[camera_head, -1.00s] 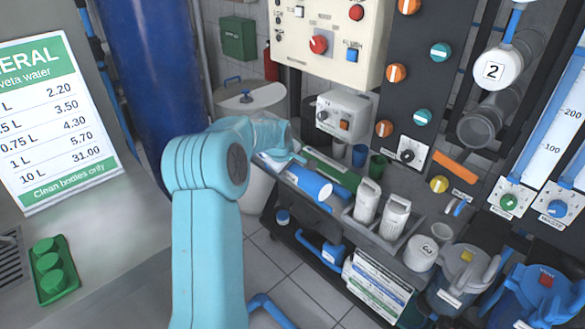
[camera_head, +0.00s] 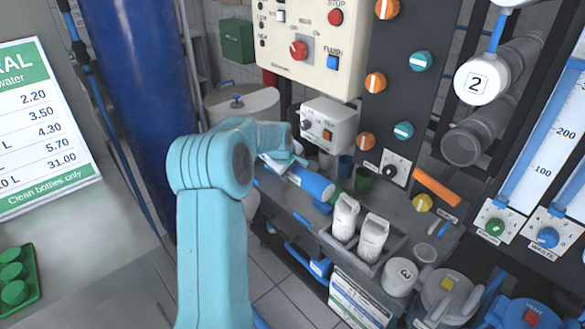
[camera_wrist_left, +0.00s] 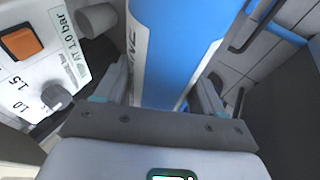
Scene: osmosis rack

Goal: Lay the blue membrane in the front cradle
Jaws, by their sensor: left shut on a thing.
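The blue membrane (camera_head: 312,182) is a blue cylinder with a white labelled section. My left gripper (camera_head: 287,158) is shut on it and holds it above the back-left part of the grey bench. The wrist view shows the blue membrane (camera_wrist_left: 175,50) between the two fingers (camera_wrist_left: 160,95). In the head view a sliver of a green part shows behind its far end. The front cradle is not clearly visible; the membrane and arm cover that area. My right gripper is not in view.
Two white bottles (camera_head: 374,237) stand in a grey tray right of the membrane. A blue cup (camera_head: 345,166) and green cup (camera_head: 363,178) stand behind it. A white control box (camera_head: 328,125) is close behind the gripper. A panel of knobs rises beyond.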

